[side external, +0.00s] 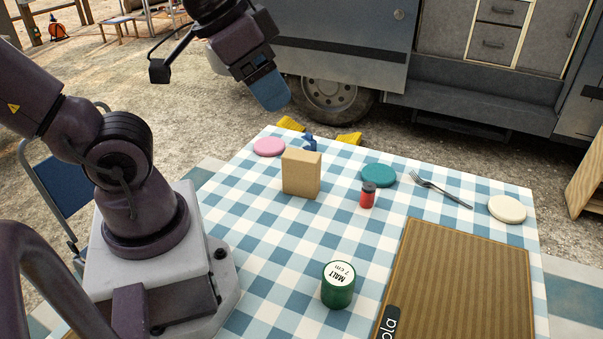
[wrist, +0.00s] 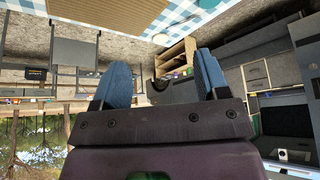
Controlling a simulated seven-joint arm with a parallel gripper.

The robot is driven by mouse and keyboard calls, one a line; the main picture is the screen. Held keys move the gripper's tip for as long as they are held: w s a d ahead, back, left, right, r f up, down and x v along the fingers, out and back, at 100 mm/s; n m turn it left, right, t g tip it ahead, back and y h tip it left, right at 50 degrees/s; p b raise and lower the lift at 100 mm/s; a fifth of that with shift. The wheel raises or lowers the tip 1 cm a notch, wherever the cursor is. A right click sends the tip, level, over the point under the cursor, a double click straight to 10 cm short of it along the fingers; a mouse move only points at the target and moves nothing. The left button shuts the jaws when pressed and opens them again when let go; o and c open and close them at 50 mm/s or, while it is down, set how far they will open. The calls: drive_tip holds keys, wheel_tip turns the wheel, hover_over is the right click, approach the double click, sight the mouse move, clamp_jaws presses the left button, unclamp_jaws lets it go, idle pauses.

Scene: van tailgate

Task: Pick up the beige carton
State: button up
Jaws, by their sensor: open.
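The beige carton (side external: 300,174) stands upright on the checked tablecloth, towards the back left of the table in the side view. My gripper (side external: 272,98) is raised in the air above and behind the carton, well apart from it. In the wrist view my gripper's two blue fingers (wrist: 160,82) are spread wide with nothing between them. The carton is not visible in the wrist view.
A blue item (side external: 309,142) is close behind the carton, with a pink disc (side external: 269,147) to the left. A red-bodied shaker (side external: 368,197), teal disc (side external: 380,175), fork (side external: 440,190), cream disc (side external: 507,209), green tin (side external: 338,287) and brown ribbed mat (side external: 455,280) lie rightward or forward.

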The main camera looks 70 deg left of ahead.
drive_tip(key=o, duration=0.5)
drive_tip(key=w+d+r+m+t+h, duration=0.1)
drive_tip(key=w+d+m+t+h, duration=0.2)
drive_tip(key=w+m, duration=0.5)
drive_tip(key=w+f+t+y, duration=0.2)
drive_tip(key=w+f, duration=0.1)
drive_tip(key=w, duration=0.4)
drive_tip(key=m+y, duration=1.5)
approach(298, 168)
drive_tip(key=shift+w+d+g, duration=0.4)
drive_tip(key=shift+d, duration=0.25)
drive_tip(key=shift+s+a+f+m+t, duration=0.15)
drive_tip(key=shift+s+m+t, duration=0.15)
drive_tip(key=shift+m, duration=0.3)
drive_tip(key=shift+s+a+f+m+t, duration=0.1)
drive_tip(key=shift+s+a+m+t, duration=0.15)
drive_tip(key=shift+m, duration=0.35)
drive_tip(key=x, duration=1.2)
drive_tip(key=shift+w+a+r, duration=0.2)
drive_tip(key=shift+w+a, duration=0.05)
drive_tip(key=shift+a, duration=0.1)
